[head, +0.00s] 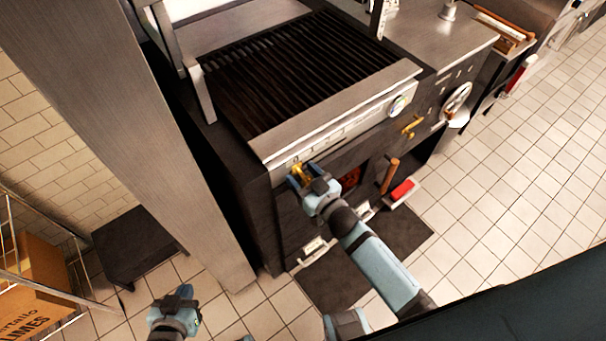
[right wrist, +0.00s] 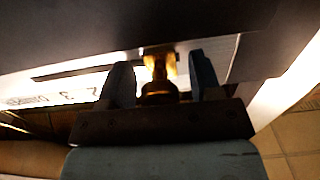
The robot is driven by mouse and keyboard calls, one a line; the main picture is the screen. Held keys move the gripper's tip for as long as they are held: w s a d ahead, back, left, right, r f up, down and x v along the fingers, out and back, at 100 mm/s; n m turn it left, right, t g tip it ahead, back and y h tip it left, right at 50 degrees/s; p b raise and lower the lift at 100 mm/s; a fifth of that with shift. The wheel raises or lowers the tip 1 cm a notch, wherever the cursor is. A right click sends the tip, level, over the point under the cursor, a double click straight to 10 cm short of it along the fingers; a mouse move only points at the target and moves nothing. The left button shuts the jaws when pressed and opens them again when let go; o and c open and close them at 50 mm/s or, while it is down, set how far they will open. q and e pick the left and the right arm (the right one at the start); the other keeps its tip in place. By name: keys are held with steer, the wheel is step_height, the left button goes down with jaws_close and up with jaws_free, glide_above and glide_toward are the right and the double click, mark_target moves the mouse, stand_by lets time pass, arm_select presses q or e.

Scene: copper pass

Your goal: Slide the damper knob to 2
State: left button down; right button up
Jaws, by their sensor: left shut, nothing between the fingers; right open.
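The brass damper knob (head: 298,174) sits at the left part of the front strip below the grill. In the right wrist view the knob (right wrist: 159,68) stands between the two fingers of my right gripper (right wrist: 162,82), with a small gap showing on each side. My right gripper (head: 311,176) is open around it in the head view. My left gripper (head: 176,303) is shut and empty, low over the floor at bottom left.
The black grill grate (head: 300,70) is above the strip. A wooden handle (head: 390,176) and a brass lever (head: 411,125) stick out to the right. A steel post (head: 150,130) stands left, beside a wire rack with a cardboard box (head: 40,280).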

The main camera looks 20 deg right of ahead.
mark_target(326, 150)
jaws_close()
steer(key=shift+w+d, duration=0.15)
steer(key=shift+d, duration=0.3)
steer(key=w+d, duration=0.1)
steer(key=d, duration=0.2)
steer(key=w+d+p, duration=0.1)
steer(key=d, duration=0.1)
steer(key=w+d, duration=0.1)
steer(key=d, duration=0.2)
steer(key=shift+d+p, duration=0.3)
steer(key=shift+p, duration=0.05)
jaws_free()
